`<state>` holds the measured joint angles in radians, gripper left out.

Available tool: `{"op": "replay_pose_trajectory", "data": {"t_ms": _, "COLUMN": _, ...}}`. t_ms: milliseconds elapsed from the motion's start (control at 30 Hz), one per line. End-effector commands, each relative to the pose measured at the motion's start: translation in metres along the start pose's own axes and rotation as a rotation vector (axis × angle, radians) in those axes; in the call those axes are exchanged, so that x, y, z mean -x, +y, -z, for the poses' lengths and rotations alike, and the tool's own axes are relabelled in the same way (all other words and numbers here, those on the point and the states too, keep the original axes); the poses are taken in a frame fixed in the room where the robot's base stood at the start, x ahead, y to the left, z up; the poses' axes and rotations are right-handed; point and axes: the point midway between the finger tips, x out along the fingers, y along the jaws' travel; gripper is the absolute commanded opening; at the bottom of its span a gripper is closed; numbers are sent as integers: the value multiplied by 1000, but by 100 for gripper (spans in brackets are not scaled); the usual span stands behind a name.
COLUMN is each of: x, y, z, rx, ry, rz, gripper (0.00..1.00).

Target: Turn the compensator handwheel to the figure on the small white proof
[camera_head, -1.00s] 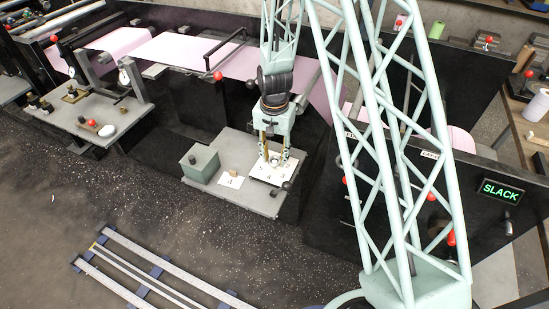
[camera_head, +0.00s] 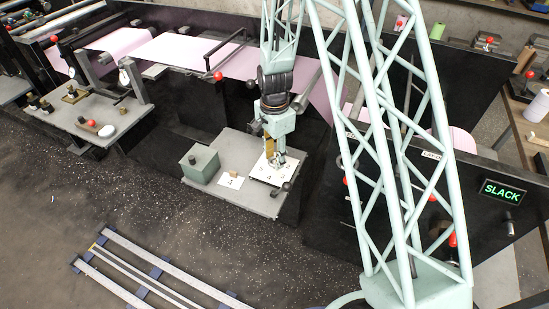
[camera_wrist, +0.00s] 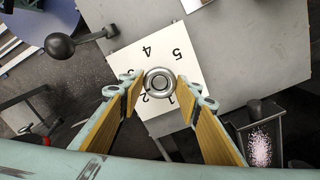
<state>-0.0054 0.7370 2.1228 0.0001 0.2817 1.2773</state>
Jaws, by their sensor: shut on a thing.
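The handwheel shows in the wrist view as a round grey metal knob (camera_wrist: 160,82) over a white figure plate (camera_wrist: 187,62). The figures 1 to 5 run around the plate; the fingers partly cover the 2 and 3. My gripper (camera_wrist: 159,83) has one fingertip on each side of the knob, shut on it. In the head view my gripper (camera_head: 274,161) points down onto the figure plate (camera_head: 259,171). The small white proof (camera_head: 229,182) lies left of the plate with a dark figure too small to read surely. I cannot make out a pointer on the wheel.
A small brown block (camera_head: 233,173) stands at the proof. A grey-green box (camera_head: 200,163) sits at the left of the grey bench (camera_head: 237,202). A black ball-ended lever (camera_wrist: 60,46) juts out near the plate. A green SLACK sign (camera_head: 502,191) is lit at right.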

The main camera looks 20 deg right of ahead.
Motion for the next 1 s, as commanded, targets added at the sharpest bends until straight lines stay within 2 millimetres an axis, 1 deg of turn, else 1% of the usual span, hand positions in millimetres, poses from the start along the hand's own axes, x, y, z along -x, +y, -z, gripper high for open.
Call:
{"op": "replay_pose_trajectory", "data": {"t_ms": 533, "x": 0, "y": 0, "z": 0, "rx": -28, "ry": 0, "rz": 0, "gripper": 20}}
{"op": "replay_pose_trajectory", "data": {"t_ms": 567, "x": 0, "y": 0, "z": 0, "rx": -28, "ry": 0, "rz": 0, "gripper": 34}}
{"op": "replay_pose_trajectory", "data": {"t_ms": 700, "x": 0, "y": 0, "z": 0, "rx": -28, "ry": 0, "rz": 0, "gripper": 45}}
{"op": "replay_pose_trajectory", "data": {"t_ms": 1000, "x": 0, "y": 0, "z": 0, "rx": -27, "ry": 0, "rz": 0, "gripper": 45}}
